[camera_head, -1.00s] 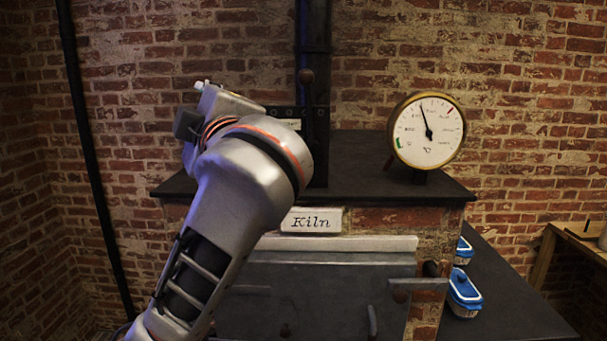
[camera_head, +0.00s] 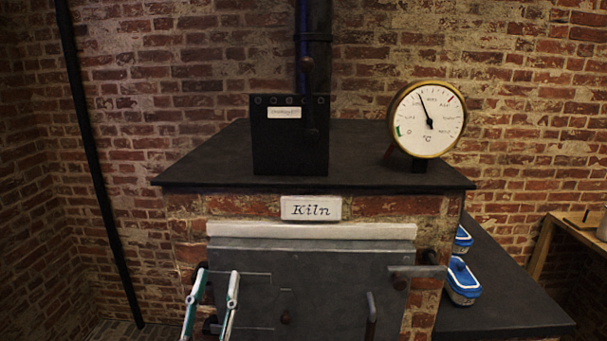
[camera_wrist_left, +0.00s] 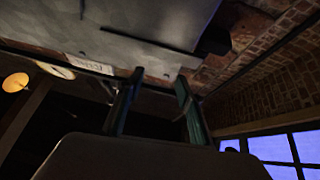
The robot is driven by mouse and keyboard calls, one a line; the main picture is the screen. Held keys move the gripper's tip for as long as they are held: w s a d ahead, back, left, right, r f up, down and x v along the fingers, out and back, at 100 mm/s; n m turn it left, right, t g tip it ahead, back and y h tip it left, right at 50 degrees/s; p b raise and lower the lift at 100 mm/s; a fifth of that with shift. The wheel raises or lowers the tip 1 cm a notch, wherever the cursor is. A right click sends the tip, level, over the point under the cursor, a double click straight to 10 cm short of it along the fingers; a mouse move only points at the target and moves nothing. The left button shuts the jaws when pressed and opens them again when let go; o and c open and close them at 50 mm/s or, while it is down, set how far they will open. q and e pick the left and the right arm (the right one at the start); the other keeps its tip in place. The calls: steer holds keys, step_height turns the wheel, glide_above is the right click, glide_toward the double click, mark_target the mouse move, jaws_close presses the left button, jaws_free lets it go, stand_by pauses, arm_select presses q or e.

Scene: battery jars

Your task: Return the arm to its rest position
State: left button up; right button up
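My left gripper (camera_head: 217,272) is at the lower left of the head view, in front of the kiln door, fingers pointing up. Its two pale, green-edged fingers are apart with nothing between them. In the left wrist view the gripper (camera_wrist_left: 158,76) also shows a clear gap between its fingers, with the grey kiln front beyond. The rest of the left arm is below the head view. My right gripper is in neither view.
The brick kiln (camera_head: 395,207) has a shut-looking grey metal door (camera_head: 330,275) with handles. On its dark top stand a black labelled box (camera_head: 290,150) and a round dial gauge (camera_head: 429,130). Blue-lidded containers (camera_head: 463,280) stand on the right-hand counter (camera_head: 510,300).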

arm_select(q)
steer(key=s+a+f+m+g, duration=0.1)
steer(key=s+f+g, duration=0.3)
steer(key=f, duration=0.7)
steer(key=s+f+m+g+h, duration=0.1)
steer(key=s+f+g, duration=0.25)
steer(key=f, duration=0.75)
steer(key=s+a+f+m+g, duration=0.1)
steer(key=s+f+g, duration=0.3)
steer(key=f, duration=0.6)
steer(key=s+a+f+g+y, duration=0.1)
steer(key=s+a+f+g, duration=0.1)
steer(key=s+f, duration=0.7)
steer(key=shift+s+a+f, duration=0.25)
steer(key=shift+s+a, duration=0.05)
steer(key=shift+a, duration=0.55)
steer(key=shift+g, duration=0.25)
